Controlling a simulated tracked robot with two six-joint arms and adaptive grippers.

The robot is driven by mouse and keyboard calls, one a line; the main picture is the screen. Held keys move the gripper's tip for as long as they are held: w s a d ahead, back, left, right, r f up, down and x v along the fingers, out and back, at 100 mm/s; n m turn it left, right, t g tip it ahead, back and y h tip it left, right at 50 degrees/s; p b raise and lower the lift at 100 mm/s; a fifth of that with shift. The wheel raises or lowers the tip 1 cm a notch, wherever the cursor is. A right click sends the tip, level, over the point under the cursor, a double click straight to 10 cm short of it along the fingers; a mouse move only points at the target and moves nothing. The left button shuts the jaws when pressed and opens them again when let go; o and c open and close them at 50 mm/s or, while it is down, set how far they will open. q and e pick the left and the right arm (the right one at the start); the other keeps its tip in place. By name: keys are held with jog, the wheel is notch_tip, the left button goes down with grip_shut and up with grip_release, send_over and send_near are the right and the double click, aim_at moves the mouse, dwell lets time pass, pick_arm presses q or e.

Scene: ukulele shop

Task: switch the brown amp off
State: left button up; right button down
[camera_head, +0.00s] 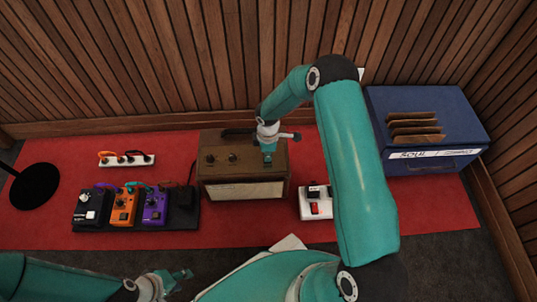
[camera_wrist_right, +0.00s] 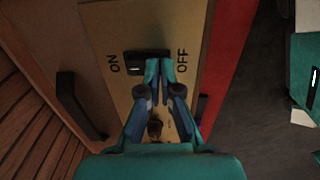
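The brown amp (camera_head: 225,172) stands on the red mat, left of my right forearm in the head view. My right gripper (camera_head: 267,158) points down at the right part of its top panel. In the right wrist view, the tan panel (camera_wrist_right: 108,25) has a black rocker switch (camera_wrist_right: 138,66) between the words ON and OFF. The right gripper (camera_wrist_right: 158,64) is shut and empty, its tips over the switch's OFF half, partly hiding it. Contact and the rocker's position cannot be told. My left gripper (camera_head: 180,276) is low in the head view, away from the amp; its opening is unclear.
A pedal board (camera_head: 92,240) with several pedals stands left of the amp, a white power strip (camera_head: 127,160) behind it. A white pedal (camera_head: 307,208) is to the amp's right. A blue crate (camera_head: 440,110) stands at the right. The amp's handle (camera_wrist_right: 75,100) shows beside its panel.

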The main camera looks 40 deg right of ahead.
jog(key=shift+r+p, duration=2.4)
jog(key=shift+r, duration=1.05)
